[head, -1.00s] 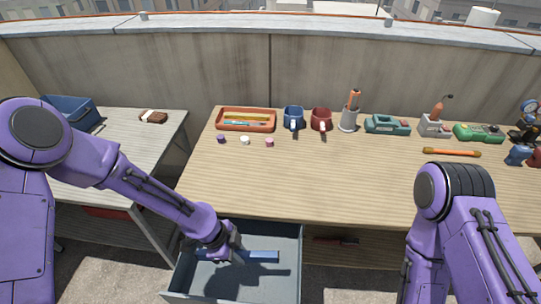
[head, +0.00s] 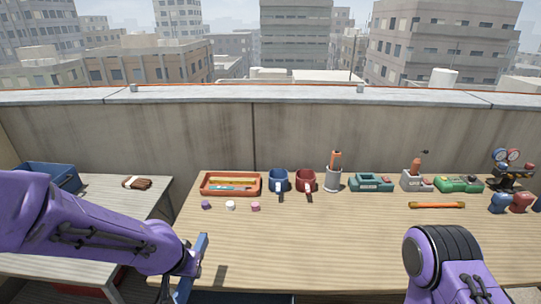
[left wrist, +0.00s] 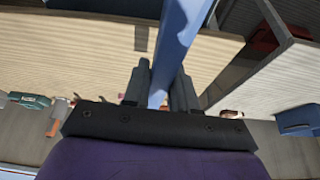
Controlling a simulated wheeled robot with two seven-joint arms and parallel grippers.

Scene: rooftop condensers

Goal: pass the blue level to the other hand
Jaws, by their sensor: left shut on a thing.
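The blue level (head: 201,248) is held by my left gripper (head: 190,262) at the front left edge of the main table. It stands tilted near upright, and its lower part drops toward the bottom of the head view. In the left wrist view the level (left wrist: 181,32) runs up from between the two dark fingers of my left gripper (left wrist: 160,88), which are shut on it. My right arm shows at the lower right of the head view, but its gripper is out of the picture.
The main table (head: 330,235) has a clear front and middle. Along its back stand an orange tray (head: 204,193), a blue mug (head: 278,182), a red mug (head: 306,181) and several tools. An orange-handled bar (head: 437,205) lies at the right. A side table (head: 105,195) stands left.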

